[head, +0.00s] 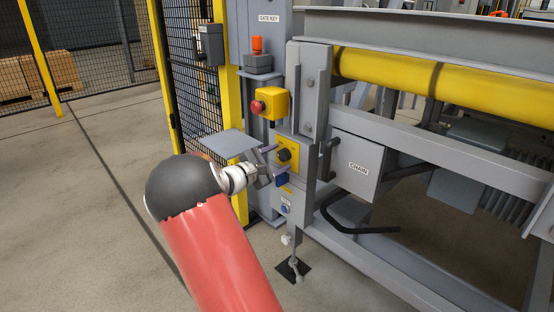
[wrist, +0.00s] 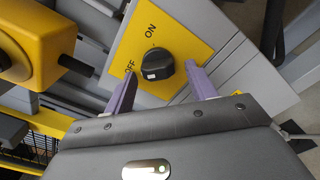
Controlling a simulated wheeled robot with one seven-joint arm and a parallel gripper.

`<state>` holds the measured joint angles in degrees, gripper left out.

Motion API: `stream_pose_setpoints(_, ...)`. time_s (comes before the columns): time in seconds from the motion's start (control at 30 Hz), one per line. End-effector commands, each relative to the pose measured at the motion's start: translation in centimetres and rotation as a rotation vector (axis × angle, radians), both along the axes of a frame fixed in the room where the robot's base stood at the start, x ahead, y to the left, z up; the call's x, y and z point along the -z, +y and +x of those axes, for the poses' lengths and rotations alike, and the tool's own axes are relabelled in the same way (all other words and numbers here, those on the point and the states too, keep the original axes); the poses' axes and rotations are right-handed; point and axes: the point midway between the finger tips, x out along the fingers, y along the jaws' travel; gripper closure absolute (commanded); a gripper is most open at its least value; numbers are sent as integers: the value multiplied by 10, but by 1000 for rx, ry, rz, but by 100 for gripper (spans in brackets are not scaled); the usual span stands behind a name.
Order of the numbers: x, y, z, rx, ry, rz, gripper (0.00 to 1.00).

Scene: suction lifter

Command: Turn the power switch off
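The power switch is a black rotary knob (wrist: 157,65) on a yellow plate (wrist: 190,40) marked ON and OFF. In the wrist view the knob carries a white mark on its lower left side, near the OFF label. In the head view the knob (head: 284,155) sits on the grey post below the red button. My gripper (wrist: 162,78) is open, with its purple fingers apart on either side of the knob. No contact between fingers and knob shows. In the head view my gripper (head: 273,163) is right in front of the plate.
A yellow box with a red emergency button (head: 270,103) juts out above the switch; it is close on the left in the wrist view (wrist: 25,40). A grey shelf (head: 230,143) lies left of the switch. Floor at left is clear.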

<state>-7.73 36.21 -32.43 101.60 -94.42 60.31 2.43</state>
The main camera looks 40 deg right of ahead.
Motion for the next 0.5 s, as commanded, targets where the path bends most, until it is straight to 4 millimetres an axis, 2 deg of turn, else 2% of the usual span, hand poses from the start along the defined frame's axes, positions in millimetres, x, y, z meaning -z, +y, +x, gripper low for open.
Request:
stream_pose_setpoints(0.27,-1,1,0,1,-2,-1,44)
stream_pose_setpoints(0.37,-1,9,0,-1,-2,0,44)
stream_pose_setpoints(0.5,-1,32,-2,-3,-2,0,44)
